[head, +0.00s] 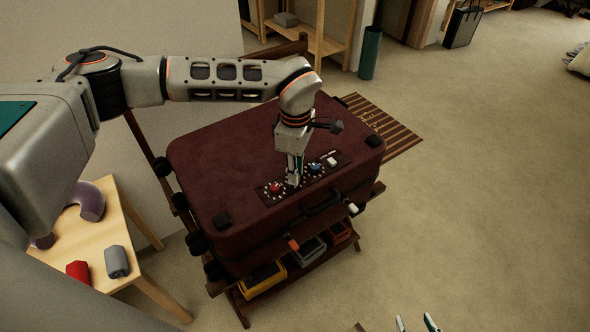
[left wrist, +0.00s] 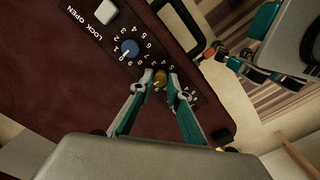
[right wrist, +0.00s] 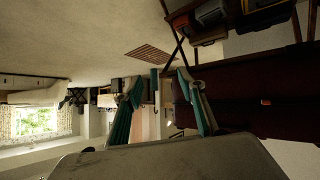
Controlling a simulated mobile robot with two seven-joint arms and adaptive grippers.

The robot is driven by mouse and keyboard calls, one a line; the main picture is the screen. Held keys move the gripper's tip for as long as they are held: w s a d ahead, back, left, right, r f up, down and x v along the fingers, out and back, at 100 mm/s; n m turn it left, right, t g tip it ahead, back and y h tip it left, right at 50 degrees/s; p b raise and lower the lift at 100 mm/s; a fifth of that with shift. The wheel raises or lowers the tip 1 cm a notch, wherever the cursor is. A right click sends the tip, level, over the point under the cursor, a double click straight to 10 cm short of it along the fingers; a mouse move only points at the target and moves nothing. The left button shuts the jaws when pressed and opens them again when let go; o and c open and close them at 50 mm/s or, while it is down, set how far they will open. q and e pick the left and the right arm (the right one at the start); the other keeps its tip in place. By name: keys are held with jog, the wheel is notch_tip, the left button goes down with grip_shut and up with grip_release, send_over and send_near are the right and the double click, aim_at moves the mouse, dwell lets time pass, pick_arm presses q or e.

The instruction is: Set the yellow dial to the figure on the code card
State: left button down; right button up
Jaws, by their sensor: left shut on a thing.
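The dark red suitcase (head: 235,150) lies closed on a wooden rack, a dark dial panel (left wrist: 125,32) on its lid. My left gripper (head: 294,182) points down at the panel. In the left wrist view it is shut on the yellow dial (left wrist: 160,78), which sits between its fingertips; its pointer setting is too small to read. The blue dial (left wrist: 130,48) and the white switch (left wrist: 106,12), by the words LOCK OPEN, are beside it. The red dial (head: 276,187) is left of the gripper in the head view. My right gripper (head: 416,323) is open and empty, low in front. I cannot make out a code card.
A wooden side table (head: 125,225) at the left holds a purple curved thing, a red roll (head: 78,271) and a grey roll (head: 116,262). Bins (head: 262,279) stand on the rack's lower shelf. A slatted mat (head: 385,128) lies behind.

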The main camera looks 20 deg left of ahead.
pick_arm(q)
jog(key=shift+r+m+p, duration=0.2)
jog(key=shift+m+p, duration=0.2)
jog(key=shift+m, duration=0.4)
jog(key=m+p, duration=0.1)
jog(key=m, duration=0.1)
jog(key=shift+m, duration=0.4)
jog(key=m+p, duration=0.1)
jog(key=m, duration=0.1)
jog(key=shift+f+m, duration=0.1)
jog(key=shift+m, duration=0.3)
jog(key=m, duration=0.2)
jog(key=shift+m+p, duration=0.3)
jog(key=shift+p, duration=0.05)
jog(key=m, duration=0.2)
jog(key=shift+m+p, duration=0.3)
jog(key=shift+m, duration=0.1)
jog(key=m, duration=0.3)
jog(key=shift+m+p, duration=0.3)
jog(key=shift+p, duration=0.05)
jog(key=shift+m, duration=1)
jog(key=shift+f+m, duration=0.1)
jog(key=shift+m, duration=0.6)
pick_arm(e)
jog(key=r, duration=0.4)
jog(key=shift+s+a+r, duration=0.1)
jog(key=shift+a+r, duration=0.25)
